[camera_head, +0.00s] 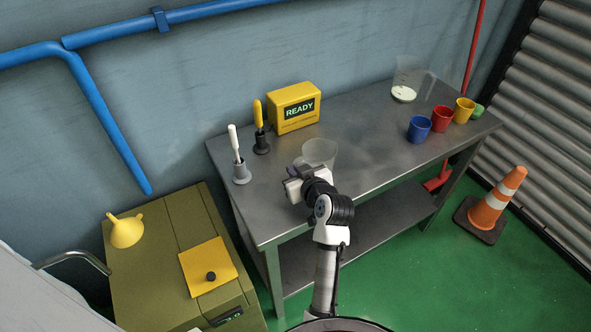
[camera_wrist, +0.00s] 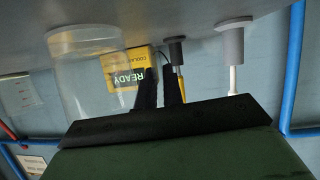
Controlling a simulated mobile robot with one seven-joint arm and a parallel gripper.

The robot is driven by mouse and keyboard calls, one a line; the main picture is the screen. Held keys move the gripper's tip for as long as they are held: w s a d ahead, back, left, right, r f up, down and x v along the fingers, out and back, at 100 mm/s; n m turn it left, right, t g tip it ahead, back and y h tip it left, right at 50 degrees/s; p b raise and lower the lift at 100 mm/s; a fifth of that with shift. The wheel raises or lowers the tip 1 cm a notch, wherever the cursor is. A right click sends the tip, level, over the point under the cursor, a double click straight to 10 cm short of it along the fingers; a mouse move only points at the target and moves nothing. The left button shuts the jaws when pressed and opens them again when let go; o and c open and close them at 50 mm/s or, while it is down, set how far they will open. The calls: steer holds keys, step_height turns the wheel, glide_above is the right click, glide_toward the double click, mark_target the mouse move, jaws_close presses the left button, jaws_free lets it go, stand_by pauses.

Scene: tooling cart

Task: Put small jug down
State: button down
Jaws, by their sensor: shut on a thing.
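The small jug (camera_head: 321,152) is clear and empty-looking, and it is at the front left part of the grey metal table (camera_head: 365,165). It also shows in the wrist view (camera_wrist: 82,80), which is upside down, with its base close to the tabletop. I cannot tell whether the base touches it. My gripper (camera_head: 300,176) is at the near side of the jug and shut on it, probably by the handle. The dark fingers (camera_wrist: 160,88) show beside the jug wall in the wrist view; the exact grip is hidden.
A yellow READY box (camera_head: 294,107) stands behind the jug. Two tools in holders (camera_head: 240,170) (camera_head: 261,142) are at the left. A larger clear jug (camera_head: 408,80) with white contents and blue (camera_head: 419,129), red (camera_head: 441,119) and yellow (camera_head: 463,110) cups are at the right. The middle tabletop is clear.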

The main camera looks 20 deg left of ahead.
steer(key=c, duration=1.5)
jaws_free()
steer(key=shift+f, duration=0.1)
steer(key=shift+c, duration=0.2)
